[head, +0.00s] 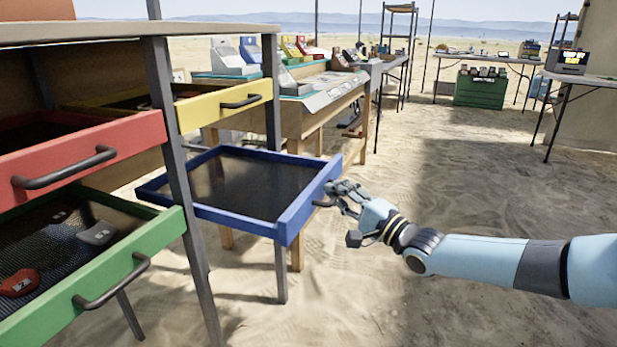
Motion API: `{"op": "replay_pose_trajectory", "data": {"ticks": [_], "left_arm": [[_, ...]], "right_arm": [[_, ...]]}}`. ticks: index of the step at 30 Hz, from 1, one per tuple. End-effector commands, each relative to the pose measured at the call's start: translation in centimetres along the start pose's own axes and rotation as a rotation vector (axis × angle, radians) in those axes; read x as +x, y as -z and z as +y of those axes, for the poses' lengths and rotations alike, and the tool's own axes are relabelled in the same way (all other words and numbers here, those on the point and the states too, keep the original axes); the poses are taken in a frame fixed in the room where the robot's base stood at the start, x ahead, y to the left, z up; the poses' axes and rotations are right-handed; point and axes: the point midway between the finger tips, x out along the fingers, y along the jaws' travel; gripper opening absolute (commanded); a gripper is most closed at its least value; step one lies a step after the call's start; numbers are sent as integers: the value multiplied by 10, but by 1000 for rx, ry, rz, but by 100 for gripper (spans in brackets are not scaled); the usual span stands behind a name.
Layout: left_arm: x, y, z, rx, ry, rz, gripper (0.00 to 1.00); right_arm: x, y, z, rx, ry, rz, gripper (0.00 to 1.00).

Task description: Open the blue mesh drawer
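The blue mesh drawer (225,215) is pulled well out of its frame. Its dark mesh bottom shows and looks empty. My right gripper (335,196) is at the blue drawer's front panel, around its handle (322,203). The fingers hide most of that handle, and I cannot tell how firmly they close on it. My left gripper does not show in the head view.
On the rack are a red drawer (90,150), a yellow drawer (215,108) and a green drawer (110,285) holding dark pieces. A grey rack post (175,150) stands before the blue drawer. Wooden tables stand behind. Sandy ground at right is clear.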

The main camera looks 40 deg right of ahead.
Motion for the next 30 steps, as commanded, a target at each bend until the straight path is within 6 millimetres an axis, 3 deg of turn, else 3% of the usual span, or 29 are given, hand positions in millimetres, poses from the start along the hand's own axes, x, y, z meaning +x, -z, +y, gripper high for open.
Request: {"op": "replay_pose_trajectory", "data": {"ticks": [3, 9, 23, 24, 30], "left_arm": [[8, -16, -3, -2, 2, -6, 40], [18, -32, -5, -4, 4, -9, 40], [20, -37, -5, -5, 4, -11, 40], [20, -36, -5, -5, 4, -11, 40], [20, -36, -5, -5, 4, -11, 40]], "right_arm": [[-21, 8, -3, 1, -8, 2, 0], [-41, 16, -6, 1, -7, 2, 0], [-46, 18, -5, 3, -9, 3, 0], [-46, 18, -5, 2, -9, 2, 10], [-45, 18, -6, 1, -5, 1, 34]]}}
